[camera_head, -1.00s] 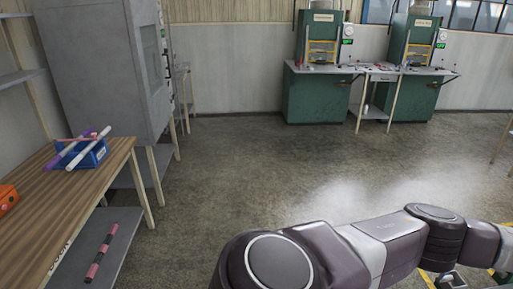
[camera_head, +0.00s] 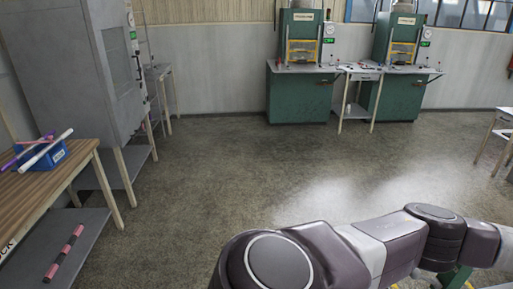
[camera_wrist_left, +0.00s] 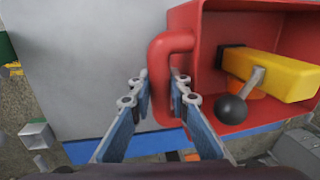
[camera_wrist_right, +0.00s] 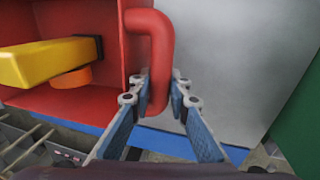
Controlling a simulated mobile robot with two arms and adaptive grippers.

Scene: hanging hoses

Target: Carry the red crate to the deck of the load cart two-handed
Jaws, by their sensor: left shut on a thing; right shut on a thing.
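The red crate shows in the left wrist view (camera_wrist_left: 225,25) and the right wrist view (camera_wrist_right: 80,20), seen from above. A yellow block-shaped part (camera_wrist_left: 275,75) with a black ball-ended lever (camera_wrist_left: 232,105) and an orange piece lies inside. My left gripper (camera_wrist_left: 160,85) is shut on the crate's red side handle (camera_wrist_left: 170,48). My right gripper (camera_wrist_right: 160,85) is shut on the opposite handle (camera_wrist_right: 160,40). A grey surface with a blue edge (camera_wrist_left: 85,65) lies below the crate; I cannot tell whether they touch. The head view does not show the crate or grippers. I cannot identify the load cart.
A wooden bench (camera_head: 50,190) with a blue bin (camera_head: 42,158) of rods stands at the left, beside a grey cabinet (camera_head: 75,70). Green machines (camera_head: 300,95) stand along the back wall. Another table (camera_head: 500,130) is at the right edge. The middle floor is open.

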